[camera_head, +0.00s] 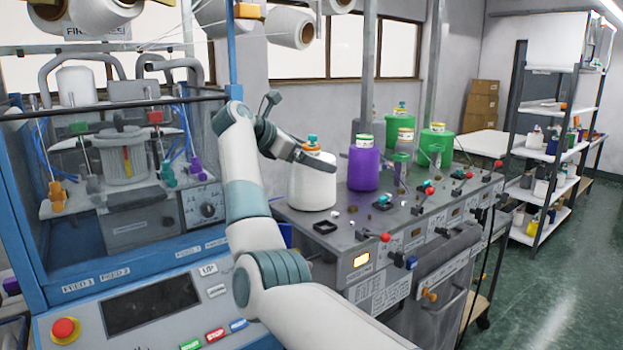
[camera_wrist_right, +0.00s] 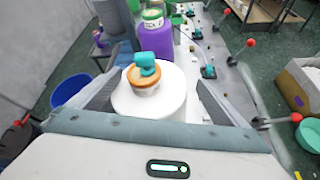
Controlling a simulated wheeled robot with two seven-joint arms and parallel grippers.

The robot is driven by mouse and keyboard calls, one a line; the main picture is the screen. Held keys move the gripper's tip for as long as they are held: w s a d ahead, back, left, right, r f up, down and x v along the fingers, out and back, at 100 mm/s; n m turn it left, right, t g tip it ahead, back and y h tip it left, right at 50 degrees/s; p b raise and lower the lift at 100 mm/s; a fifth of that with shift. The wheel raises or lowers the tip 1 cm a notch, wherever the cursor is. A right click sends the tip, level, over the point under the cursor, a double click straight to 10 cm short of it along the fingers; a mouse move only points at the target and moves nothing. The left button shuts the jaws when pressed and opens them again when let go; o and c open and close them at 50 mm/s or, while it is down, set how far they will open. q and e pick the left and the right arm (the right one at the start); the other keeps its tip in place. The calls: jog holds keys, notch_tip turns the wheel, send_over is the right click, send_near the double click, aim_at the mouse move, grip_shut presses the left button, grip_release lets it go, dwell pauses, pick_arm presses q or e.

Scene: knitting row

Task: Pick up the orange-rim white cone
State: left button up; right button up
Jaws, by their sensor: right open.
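The white cone (camera_head: 313,185) stands upright on the grey machine top, with an orange rim and a teal cap at its top. In the right wrist view the white cone (camera_wrist_right: 170,105) sits in the middle, its orange rim (camera_wrist_right: 146,78) and teal cap toward the camera. My right gripper (camera_head: 318,157) is open at the cone's upper part. In the wrist view its fingers (camera_wrist_right: 158,88) lie on either side of the cone; whether they touch it I cannot tell. My left gripper is not in view.
A purple cone (camera_head: 363,170) stands just right of the white one, with green cones (camera_head: 437,148) behind. Knobs and levers line the machine's front edge. A blue-framed machine (camera_head: 120,255) stands at left. A shelf rack (camera_head: 548,150) stands at the far right beyond open floor.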

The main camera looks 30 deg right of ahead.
dwell(0.4)
jog(key=shift+r, duration=0.1)
jog(key=c, duration=2.1)
jog(key=shift+r, duration=0.1)
